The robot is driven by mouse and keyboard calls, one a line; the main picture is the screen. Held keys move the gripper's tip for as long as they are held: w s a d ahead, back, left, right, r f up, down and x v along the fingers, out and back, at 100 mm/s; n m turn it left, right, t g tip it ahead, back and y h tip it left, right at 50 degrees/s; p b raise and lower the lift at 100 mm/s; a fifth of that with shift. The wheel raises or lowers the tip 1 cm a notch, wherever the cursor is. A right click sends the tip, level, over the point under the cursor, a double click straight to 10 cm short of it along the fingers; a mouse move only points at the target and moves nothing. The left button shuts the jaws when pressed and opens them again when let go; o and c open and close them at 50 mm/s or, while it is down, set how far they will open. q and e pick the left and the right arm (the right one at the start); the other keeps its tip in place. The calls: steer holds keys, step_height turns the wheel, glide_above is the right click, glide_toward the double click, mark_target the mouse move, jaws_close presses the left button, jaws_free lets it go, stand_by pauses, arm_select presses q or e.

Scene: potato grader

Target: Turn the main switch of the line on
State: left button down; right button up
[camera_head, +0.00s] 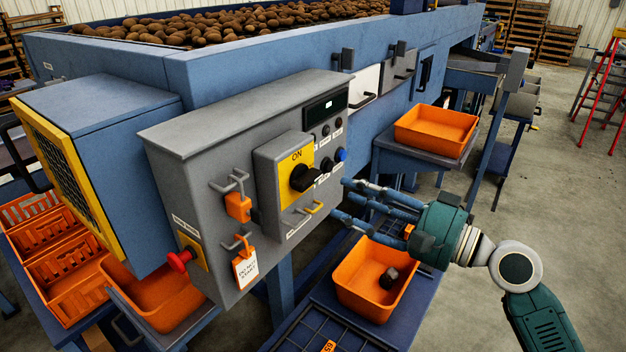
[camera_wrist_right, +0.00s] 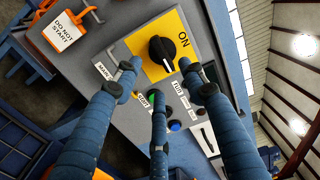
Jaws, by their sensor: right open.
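The main switch is a black rotary knob (camera_head: 303,178) on a yellow plate marked ON, on the front of a grey control box (camera_head: 205,160). In the right wrist view the knob (camera_wrist_right: 161,50) lies just beyond my fingers, with a white mark on its handle; ON stands to its right. My right gripper (camera_head: 346,199) is open and empty, its three blue fingers spread and pointing at the switch, apart from it. My left gripper is not in view. An orange padlock (camera_head: 238,206) and a DO NOT START tag (camera_head: 245,268) hang on the box, left of the switch.
A red emergency button (camera_head: 181,261) sits at the box's lower left. A blue button (camera_head: 341,155) and small black controls lie right of the switch. An orange bin (camera_head: 345,275) with a dark object stands below my gripper. Another orange bin (camera_head: 436,131) stands behind it.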

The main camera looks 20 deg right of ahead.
mark_target(313, 184)
steer(key=p+x, duration=0.3)
steer(key=x, duration=0.4)
steer(key=shift+w+a+r, duration=0.15)
steer(key=shift+w+a, duration=0.1)
steer(key=shift+w, duration=0.1)
steer(key=shift+w+a, duration=0.3)
steer(key=shift+w, duration=0.1)
jaws_close()
